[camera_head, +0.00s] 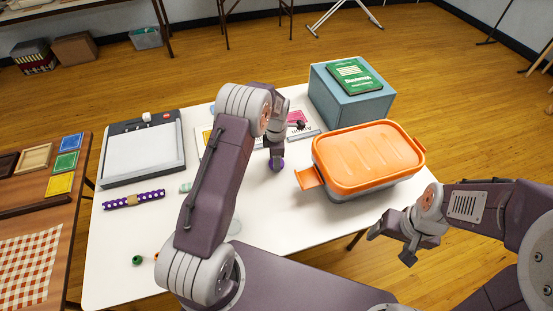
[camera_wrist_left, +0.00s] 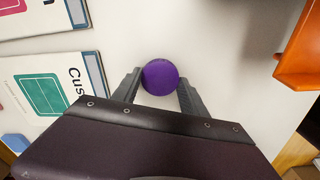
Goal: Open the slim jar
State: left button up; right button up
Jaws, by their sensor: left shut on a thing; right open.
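A round purple top (camera_wrist_left: 160,77), seen from above, sits between the fingers of my left gripper (camera_wrist_left: 160,92) in the left wrist view. It looks like the lid of the slim jar; any body below it is hidden. In the head view the purple piece (camera_head: 277,165) shows just below the fingers of my left gripper, over the white table, left of the orange box. The left gripper is shut on it. My right gripper (camera_head: 391,246) is open and empty, off the table's right front side.
An orange-lidded box (camera_head: 368,153) with an orange flap (camera_head: 308,179) stands right of the left gripper. A teal box (camera_head: 345,107) bears a green book (camera_head: 354,76).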

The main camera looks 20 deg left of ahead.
pick_arm(q)
jog(key=shift+f, duration=0.15)
jog(key=o, duration=1.6)
jog(key=shift+c, duration=0.2)
